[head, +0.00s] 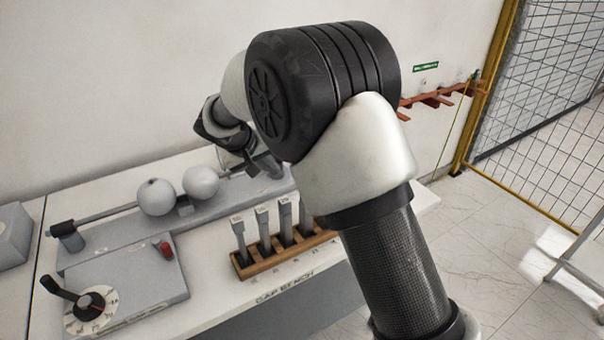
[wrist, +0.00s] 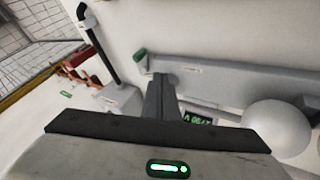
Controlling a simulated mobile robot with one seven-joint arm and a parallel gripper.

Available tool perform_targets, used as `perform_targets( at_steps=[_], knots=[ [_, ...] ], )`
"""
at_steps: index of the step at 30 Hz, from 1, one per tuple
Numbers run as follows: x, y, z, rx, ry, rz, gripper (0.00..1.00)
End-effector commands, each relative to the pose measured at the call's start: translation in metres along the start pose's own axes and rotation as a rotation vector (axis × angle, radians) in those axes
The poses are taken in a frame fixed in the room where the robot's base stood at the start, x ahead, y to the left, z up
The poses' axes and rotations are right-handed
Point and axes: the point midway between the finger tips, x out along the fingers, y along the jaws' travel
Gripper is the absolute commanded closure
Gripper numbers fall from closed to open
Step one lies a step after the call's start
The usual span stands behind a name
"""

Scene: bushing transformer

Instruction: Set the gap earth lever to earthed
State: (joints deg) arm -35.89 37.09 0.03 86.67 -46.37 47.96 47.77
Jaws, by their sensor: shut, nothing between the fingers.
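A long black lever (wrist: 97,45) rises from a small pale box (wrist: 117,98) in the wrist view, left of my gripper; it looks like the gap earth lever. A label shows on the box, but I cannot read it. My gripper (wrist: 160,88) is shut and empty, its dark fingers together and apart from the lever.
Two gap spheres (head: 157,197) stand on the bench; one sphere (wrist: 280,128) is close at right in the wrist view. A green display (wrist: 199,118) sits beside the fingers. A dial with a black handle (head: 62,289), a red switch (head: 166,250) and a wooden rack (head: 284,253) stand in front.

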Motion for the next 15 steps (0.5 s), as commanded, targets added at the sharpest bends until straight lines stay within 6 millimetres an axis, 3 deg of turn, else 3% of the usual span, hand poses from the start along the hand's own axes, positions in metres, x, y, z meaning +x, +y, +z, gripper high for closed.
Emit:
perform_targets(
  at_steps=[9,15],
  knots=[
    [0.002,0.000,0.000,0.000,-0.001,0.000,1.00],
    [0.025,0.000,0.001,-0.001,-0.004,0.001,1.00]
  ],
)
